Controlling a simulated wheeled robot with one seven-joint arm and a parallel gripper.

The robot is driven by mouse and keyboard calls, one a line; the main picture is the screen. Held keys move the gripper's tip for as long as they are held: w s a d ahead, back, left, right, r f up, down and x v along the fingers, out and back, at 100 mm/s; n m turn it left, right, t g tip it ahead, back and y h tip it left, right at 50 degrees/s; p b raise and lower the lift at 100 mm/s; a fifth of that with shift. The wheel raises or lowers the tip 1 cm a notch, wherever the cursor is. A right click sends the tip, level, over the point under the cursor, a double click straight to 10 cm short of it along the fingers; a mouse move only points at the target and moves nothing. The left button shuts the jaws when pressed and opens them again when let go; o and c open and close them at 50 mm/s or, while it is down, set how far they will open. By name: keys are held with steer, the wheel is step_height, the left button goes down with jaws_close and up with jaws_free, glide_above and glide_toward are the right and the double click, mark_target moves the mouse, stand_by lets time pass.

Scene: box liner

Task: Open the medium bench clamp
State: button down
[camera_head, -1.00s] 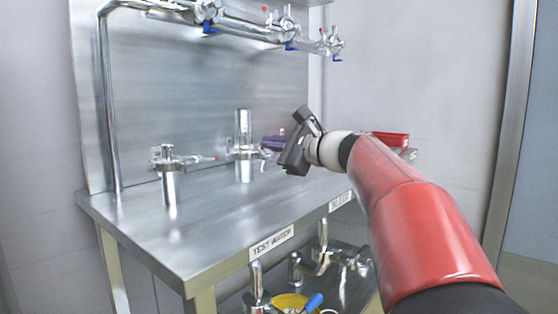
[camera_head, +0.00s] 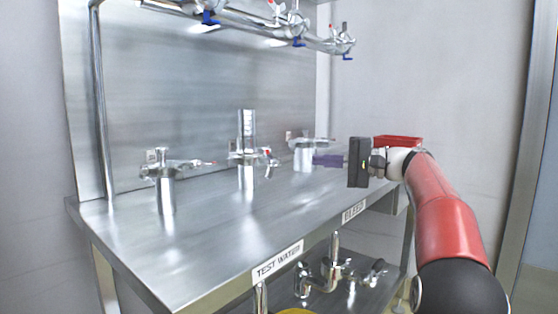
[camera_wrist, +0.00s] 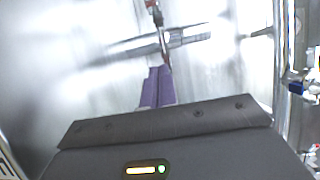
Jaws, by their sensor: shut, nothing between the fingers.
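Three silver fittings with clamps stand along the steel bench: a left one (camera_head: 166,180), a middle one (camera_head: 246,155) with a tall tube on top, and a right one (camera_head: 303,153). I cannot tell for sure which is the medium clamp. The middle clamp has a red-tipped handle (camera_head: 269,155). My gripper (camera_head: 316,160) has purple fingers and points left at the right fitting, close beside it; contact cannot be told. In the wrist view the shut, empty fingers (camera_wrist: 160,74) point at a blurred silver fitting (camera_wrist: 182,38) with a thin red-marked handle (camera_wrist: 155,14).
The steel bench (camera_head: 215,235) is clear in front of the fittings. Pipes with blue-handled valves (camera_head: 298,42) run above along the back panel. More pipework (camera_head: 330,280) is under the bench.

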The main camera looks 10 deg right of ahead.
steer(key=x, duration=1)
steer(key=shift+s+a, duration=0.15)
steer(key=shift+a, duration=0.05)
steer(key=shift+s+a+b, duration=0.7)
steer(key=shift+s, duration=0.3)
steer(key=shift+s+a, duration=0.4)
